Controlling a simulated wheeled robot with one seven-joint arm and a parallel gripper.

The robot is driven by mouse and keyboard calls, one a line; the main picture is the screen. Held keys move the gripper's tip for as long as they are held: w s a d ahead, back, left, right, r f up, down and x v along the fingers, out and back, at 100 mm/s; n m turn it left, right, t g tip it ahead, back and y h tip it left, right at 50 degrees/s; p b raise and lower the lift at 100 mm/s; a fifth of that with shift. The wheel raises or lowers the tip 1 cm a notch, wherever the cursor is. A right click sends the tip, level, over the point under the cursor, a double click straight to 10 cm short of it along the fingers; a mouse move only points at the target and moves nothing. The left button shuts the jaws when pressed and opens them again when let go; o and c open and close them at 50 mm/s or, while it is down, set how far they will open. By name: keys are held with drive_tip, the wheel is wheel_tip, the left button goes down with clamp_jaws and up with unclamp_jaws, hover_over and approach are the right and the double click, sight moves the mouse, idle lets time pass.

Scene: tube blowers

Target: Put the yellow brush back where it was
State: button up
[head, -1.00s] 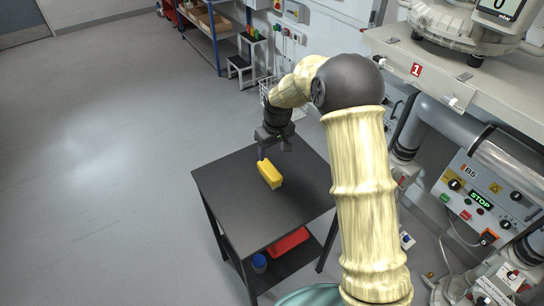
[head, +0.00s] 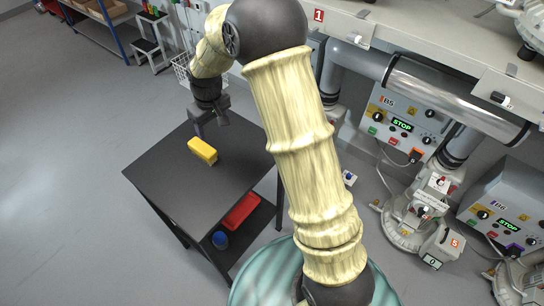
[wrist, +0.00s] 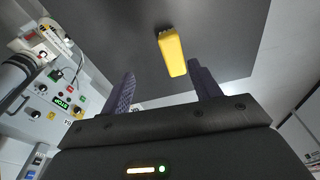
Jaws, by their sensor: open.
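The yellow brush (head: 202,150) lies on the dark top of a small table (head: 165,185). My gripper (head: 209,126) is above the far edge of the table, just behind the brush in the head view. In the wrist view my gripper (wrist: 160,82) has its fingers spread with nothing between them.
The table's lower shelf holds a red tray (head: 241,211) and a blue cup (head: 220,240). A wire basket (head: 183,70) hangs behind the table. Blower control boxes (head: 405,115) and pipes stand at the right. The floor at the left (head: 60,150) is clear.

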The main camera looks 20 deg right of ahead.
drive_tip(key=s+d+r+m, duration=0.1)
drive_tip(key=s+d+m, duration=0.1)
drive_tip(key=s+d, duration=0.2)
drive_tip(key=s+d+r+m, duration=0.1)
drive_tip(key=s+d, duration=0.3)
drive_tip(key=s, duration=0.6)
drive_tip(key=s+d+r+m+t, duration=0.1)
drive_tip(key=s+d, duration=0.3)
drive_tip(key=s, duration=0.4)
drive_tip(key=shift+d+r+m+h, duration=0.4)
drive_tip(key=shift+r+m, duration=0.35)
drive_tip(key=shift+m, duration=0.05)
drive_tip(key=shift+c, duration=0.4)
